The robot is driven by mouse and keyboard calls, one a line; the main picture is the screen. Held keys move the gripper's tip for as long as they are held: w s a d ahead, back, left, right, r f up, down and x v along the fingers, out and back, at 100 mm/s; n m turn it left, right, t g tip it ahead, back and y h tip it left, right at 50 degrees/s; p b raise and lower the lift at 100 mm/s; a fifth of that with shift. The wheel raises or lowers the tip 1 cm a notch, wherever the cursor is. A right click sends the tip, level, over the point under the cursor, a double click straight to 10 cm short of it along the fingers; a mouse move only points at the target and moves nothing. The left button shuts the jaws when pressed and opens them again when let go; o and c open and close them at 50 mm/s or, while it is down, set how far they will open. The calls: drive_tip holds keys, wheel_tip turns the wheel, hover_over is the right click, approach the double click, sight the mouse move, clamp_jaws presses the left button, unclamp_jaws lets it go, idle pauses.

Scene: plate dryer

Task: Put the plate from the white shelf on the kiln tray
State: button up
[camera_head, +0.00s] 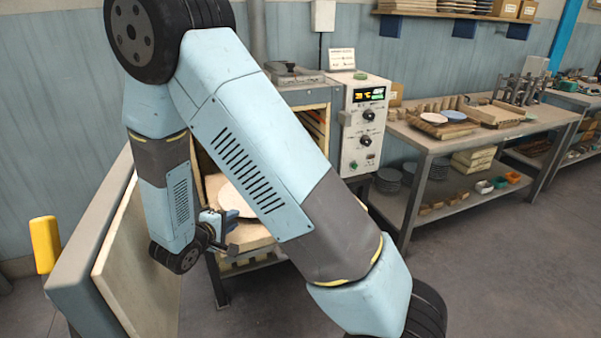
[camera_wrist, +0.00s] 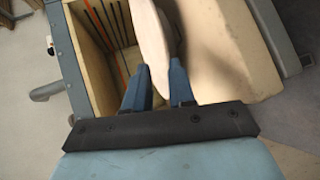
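The pale round plate (camera_head: 238,197) is in front of the kiln opening, partly hidden by my arm. In the wrist view, the plate (camera_wrist: 152,38) is tilted nearly edge-on, with its near edge between the two fingers of my gripper (camera_wrist: 160,70). The fingers appear shut on that edge. In the head view my gripper (camera_head: 218,226) is at the plate's lower left. A tan slab (camera_head: 251,236), which looks like the kiln tray, is at the kiln mouth below the plate. I cannot make out a white shelf.
The kiln's open door (camera_head: 142,262) stands at the left, close to my forearm. The kiln interior (camera_wrist: 92,48) shows heating elements. A control box (camera_head: 364,125) is right of the opening. A workbench (camera_head: 470,135) with plates and blocks stands further right. The floor in front is clear.

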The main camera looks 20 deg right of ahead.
drive_tip(key=s+d+r+m+g+y, duration=0.1)
drive_tip(key=s+d+r+m+g, duration=0.3)
drive_tip(key=d+r, duration=0.35)
drive_tip(key=s+d+r+m+g, duration=0.3)
drive_tip(key=s+d+r+g, duration=0.1)
drive_tip(key=s+d+r, duration=0.3)
drive_tip(key=s+d+r+m+t+y, duration=0.1)
drive_tip(key=s+r+m+t+y, duration=0.1)
drive_tip(key=s+r+y, duration=0.6)
drive_tip(key=s+r+t, duration=0.1)
drive_tip(key=s+r, duration=0.4)
drive_tip(key=r, duration=0.1)
drive_tip(key=shift+s+d+r+t+y, duration=0.15)
drive_tip(key=shift+s+d+t+y, duration=0.15)
drive_tip(key=shift+s+d+y, duration=0.1)
